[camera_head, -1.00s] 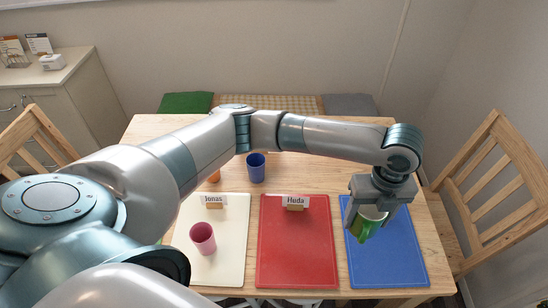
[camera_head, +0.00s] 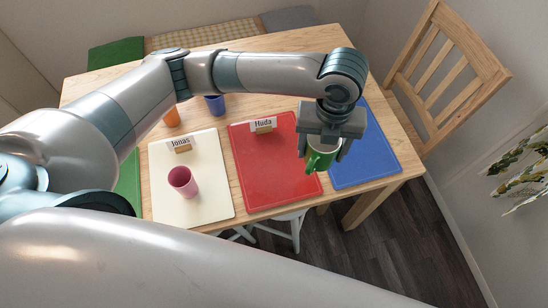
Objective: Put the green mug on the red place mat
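The green mug (camera_head: 319,159) is between the fingers of my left gripper (camera_head: 323,150), which is shut on it. The mug has a pale inside and its handle points toward the camera. It appears held above the table, in view over the right edge of the red place mat (camera_head: 270,172), near the gap to the blue mat. The red mat lies flat, with a "Huda" name card (camera_head: 263,125) at its far edge. The gripper body hides part of the mat's right side. My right gripper is not in view.
The blue mat (camera_head: 373,150) lies right of the red one. The cream mat (camera_head: 205,195) to the left bears a pink cup (camera_head: 183,181) and a "Jonas" card (camera_head: 180,144). A blue cup (camera_head: 215,105) and an orange cup (camera_head: 172,117) stand behind. The red mat's middle is clear.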

